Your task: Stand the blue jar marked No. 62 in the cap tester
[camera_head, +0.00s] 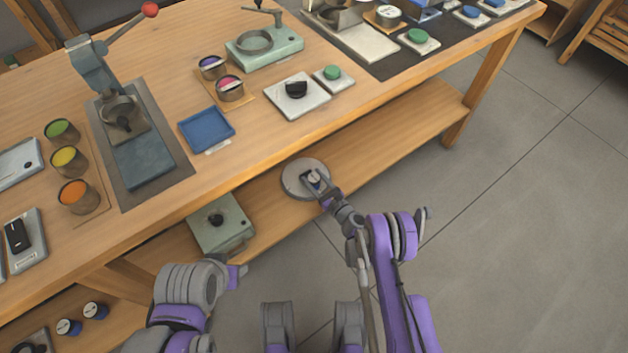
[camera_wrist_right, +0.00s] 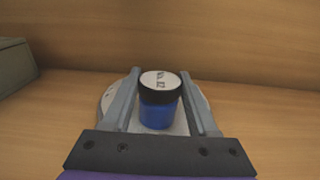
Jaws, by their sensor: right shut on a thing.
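A blue jar (camera_wrist_right: 160,110) with a black cap rim and a pale, marked lid stands upright between the fingers of my right gripper (camera_wrist_right: 162,100). The marking is too small to read surely. In the head view the right gripper (camera_head: 317,184) is shut on the jar, over a round grey plate (camera_head: 295,190) on the lower shelf. The plate also shows under the jar in the wrist view (camera_wrist_right: 106,98). A pale green device (camera_head: 285,50) with a ring and a handle stands on the table top; it may be the cap tester.
The table's front edge (camera_head: 255,166) overhangs the shelf close to the right gripper. A green box (camera_head: 222,232) sits left of the plate. A lever press (camera_head: 95,75), a blue tray (camera_head: 206,128) and colored cups (camera_head: 72,162) stand above. The shelf right of the plate is clear.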

